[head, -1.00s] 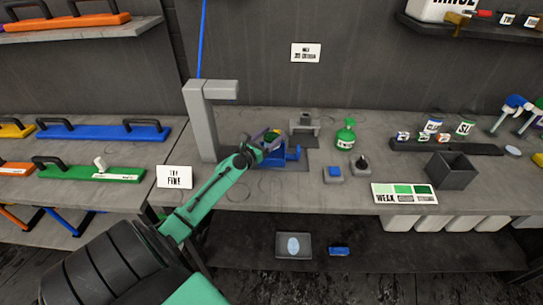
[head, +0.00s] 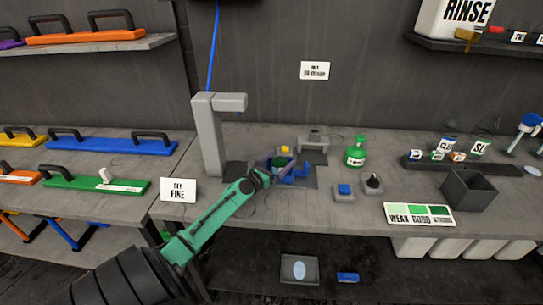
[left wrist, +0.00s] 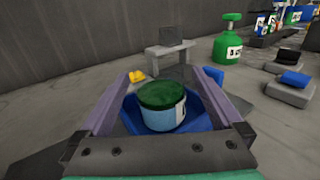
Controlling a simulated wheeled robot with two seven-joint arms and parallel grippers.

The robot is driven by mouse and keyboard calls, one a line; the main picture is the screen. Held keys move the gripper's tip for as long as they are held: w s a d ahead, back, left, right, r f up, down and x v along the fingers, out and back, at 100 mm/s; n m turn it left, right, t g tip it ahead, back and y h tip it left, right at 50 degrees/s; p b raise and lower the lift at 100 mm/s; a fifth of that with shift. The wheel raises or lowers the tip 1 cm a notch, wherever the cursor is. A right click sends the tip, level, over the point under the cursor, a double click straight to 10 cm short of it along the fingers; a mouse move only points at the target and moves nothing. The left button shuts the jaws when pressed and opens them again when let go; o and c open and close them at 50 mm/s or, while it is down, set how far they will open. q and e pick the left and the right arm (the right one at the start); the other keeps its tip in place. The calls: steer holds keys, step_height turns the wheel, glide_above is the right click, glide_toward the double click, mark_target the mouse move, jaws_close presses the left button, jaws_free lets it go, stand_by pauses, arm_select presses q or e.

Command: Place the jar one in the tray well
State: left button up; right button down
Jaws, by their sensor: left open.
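The jar (left wrist: 163,112), with a dark green lid and pale blue side, sits upright in the blue tray well (left wrist: 196,125) in the left wrist view. In the head view the blue tray (head: 301,172) is partly hidden by my gripper, and only the jar's green lid (head: 280,162) shows. My left gripper (head: 279,158) is open, with its purple fingers on either side of the jar. Gaps show between the fingers and the jar. Its base inside the tray is hidden. My right gripper is not in view.
A grey stand (head: 314,143) and a small yellow object (head: 285,149) are behind the tray. A tall grey post (head: 208,137) stands left. A green bottle (head: 356,152), a blue-button box (head: 344,192) and a knob box (head: 373,183) are to the right. The bench front is mostly clear.

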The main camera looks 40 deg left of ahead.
arm_select(q)
steer(key=s, duration=0.4)
steer(key=s+b, duration=0.1)
steer(key=s, duration=0.2)
steer(key=s+b, duration=0.1)
steer(key=s, duration=0.3)
steer(key=shift+s+d+f, duration=0.15)
steer(key=shift+s+d, duration=0.15)
steer(key=shift+d, duration=0.05)
steer(key=shift+s, duration=0.1)
